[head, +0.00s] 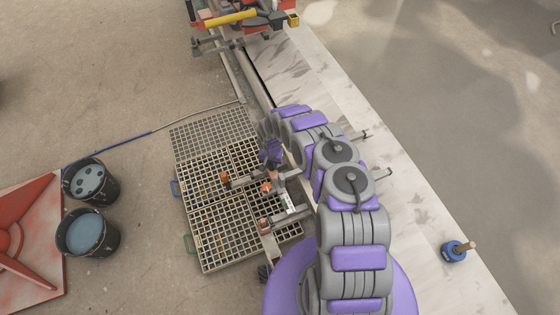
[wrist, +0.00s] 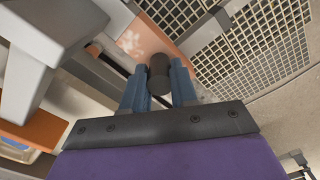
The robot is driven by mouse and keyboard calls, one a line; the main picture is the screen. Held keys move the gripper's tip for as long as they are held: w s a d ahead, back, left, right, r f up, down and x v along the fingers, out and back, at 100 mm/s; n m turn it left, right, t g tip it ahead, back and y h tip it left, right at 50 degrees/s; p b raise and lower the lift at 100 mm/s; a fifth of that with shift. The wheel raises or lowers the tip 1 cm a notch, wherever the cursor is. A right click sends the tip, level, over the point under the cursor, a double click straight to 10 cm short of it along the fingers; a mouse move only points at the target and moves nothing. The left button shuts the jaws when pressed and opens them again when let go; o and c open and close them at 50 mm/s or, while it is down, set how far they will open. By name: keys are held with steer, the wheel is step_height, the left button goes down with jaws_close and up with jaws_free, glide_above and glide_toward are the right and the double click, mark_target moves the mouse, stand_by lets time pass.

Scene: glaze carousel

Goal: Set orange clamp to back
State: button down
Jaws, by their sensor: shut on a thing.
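In the wrist view my gripper (wrist: 158,88) has its two blue fingers closed on a dark cylindrical handle (wrist: 158,72). An orange plate with pale marks (wrist: 140,40) lies just beyond the handle; I cannot tell whether they are one piece. In the head view my purple gripper (head: 271,168) reaches down to the right edge of the grates. A small orange part (head: 266,187) is beside it, and another orange part (head: 225,178) stands to the left on a grey bar. Which of these is the orange clamp is unclear; they are small and partly hidden by my arm.
Square-holed grates (head: 225,235) lie under and left of my gripper. Two dark buckets (head: 92,181) of bluish liquid and a red panel (head: 30,250) stand left. A pale slab (head: 420,225) runs along the right, with a blue object (head: 456,251) on it. A red machine (head: 240,15) stands at the top.

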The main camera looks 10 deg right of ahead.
steer(key=s+a, duration=0.1)
steer(key=a, duration=0.6)
steer(key=shift+b, duration=0.3)
steer(key=shift+s, duration=0.1)
steer(key=c, duration=1.4)
jaws_free()
steer(key=shift+o, duration=1.2)
steer(key=shift+a, duration=0.2)
steer(key=shift+s+d, duration=0.1)
steer(key=shift+d, duration=0.1)
steer(key=shift+r, duration=0.1)
step_height(320, 180, up, 17)
steer(key=p, duration=0.3)
